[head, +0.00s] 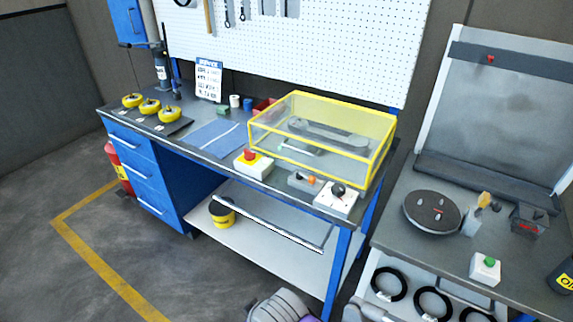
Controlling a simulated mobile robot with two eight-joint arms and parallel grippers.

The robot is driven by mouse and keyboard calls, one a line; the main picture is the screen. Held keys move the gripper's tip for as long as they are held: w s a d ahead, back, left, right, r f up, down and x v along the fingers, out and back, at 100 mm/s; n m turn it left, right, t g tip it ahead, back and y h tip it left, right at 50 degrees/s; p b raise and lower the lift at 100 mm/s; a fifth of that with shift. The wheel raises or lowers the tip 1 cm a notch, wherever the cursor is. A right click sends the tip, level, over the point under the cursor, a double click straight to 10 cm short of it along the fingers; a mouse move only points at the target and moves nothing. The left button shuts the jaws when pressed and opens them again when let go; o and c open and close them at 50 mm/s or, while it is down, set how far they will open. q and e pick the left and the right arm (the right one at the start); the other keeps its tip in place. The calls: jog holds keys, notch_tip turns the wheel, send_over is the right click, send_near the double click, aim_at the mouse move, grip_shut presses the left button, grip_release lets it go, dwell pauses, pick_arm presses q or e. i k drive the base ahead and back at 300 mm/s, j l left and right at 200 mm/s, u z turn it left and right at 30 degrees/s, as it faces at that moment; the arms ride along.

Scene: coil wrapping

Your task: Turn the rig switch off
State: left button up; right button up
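A white box with a black rotary knob (339,192) sits at the front right corner of the blue workbench, just in front of a clear cover with a yellow frame (318,138). It looks like the rig switch; its set position is too small to read. A small grey block with an orange part (305,181) lies left of it. A red mushroom button on a yellow and white box (252,160) stands further left at the bench front. Dark machine parts show through the clear cover.
Several yellow round items (149,106) stand at the bench's left end, near a blue mat (218,138). A right-hand bench holds a dark round disc (432,212) and a green button box (485,268). A long bar (268,222) lies on the lower shelf.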

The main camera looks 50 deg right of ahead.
aim_at(249, 155)
jog(key=z, duration=1.3)
